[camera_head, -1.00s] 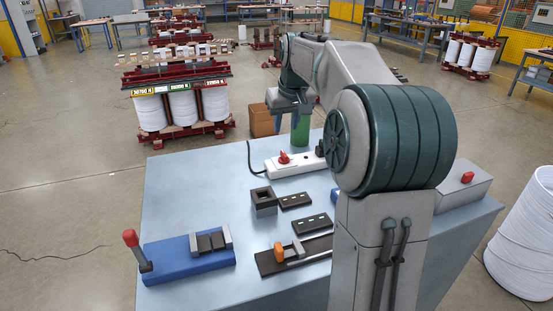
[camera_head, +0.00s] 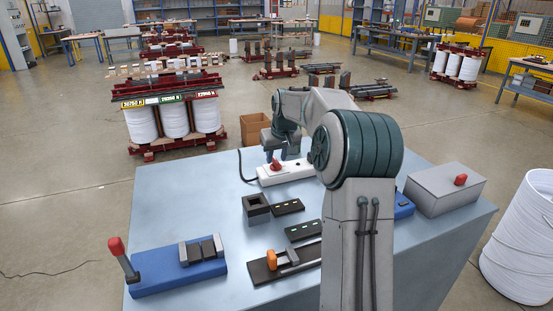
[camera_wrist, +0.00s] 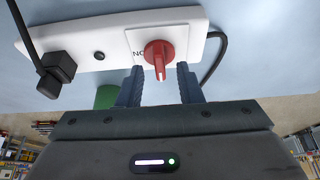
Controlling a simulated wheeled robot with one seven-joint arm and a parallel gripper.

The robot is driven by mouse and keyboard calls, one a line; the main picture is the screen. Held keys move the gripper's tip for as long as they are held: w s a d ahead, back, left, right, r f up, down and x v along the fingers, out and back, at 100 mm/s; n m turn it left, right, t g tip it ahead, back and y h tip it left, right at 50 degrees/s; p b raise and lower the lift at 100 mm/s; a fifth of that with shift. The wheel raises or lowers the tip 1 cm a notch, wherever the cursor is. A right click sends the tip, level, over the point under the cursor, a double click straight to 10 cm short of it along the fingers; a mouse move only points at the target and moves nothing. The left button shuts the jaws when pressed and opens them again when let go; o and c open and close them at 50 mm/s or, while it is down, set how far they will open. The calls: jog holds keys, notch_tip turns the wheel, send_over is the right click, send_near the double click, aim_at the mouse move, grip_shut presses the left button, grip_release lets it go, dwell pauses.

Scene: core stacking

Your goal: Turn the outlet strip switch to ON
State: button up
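The white outlet strip (camera_head: 300,170) lies near the far edge of the table, with a red rotary switch (camera_head: 275,166) at its left end. In the wrist view the strip (camera_wrist: 112,36) fills the top, and the red switch (camera_wrist: 158,54) has its handle ridge pointing toward my gripper. Dark lettering is beside the switch, partly covered by it. My gripper (camera_wrist: 160,69) is open, its two fingertips on either side of the switch's lower part. I cannot tell whether they touch it. In the head view my gripper (camera_head: 273,151) is just behind and above the switch.
A black plug (camera_wrist: 57,70) sits in the strip. A black cable (camera_head: 243,165) leaves its left end. A green object (camera_wrist: 107,96) is near the left finger. A dark square holder (camera_head: 256,210), black modules, a blue lever base (camera_head: 180,278) and a grey box (camera_head: 447,190) stand on the table.

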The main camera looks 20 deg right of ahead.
jog(key=shift+w+f, duration=0.2)
jog(key=shift+f, duration=0.4)
grip_shut()
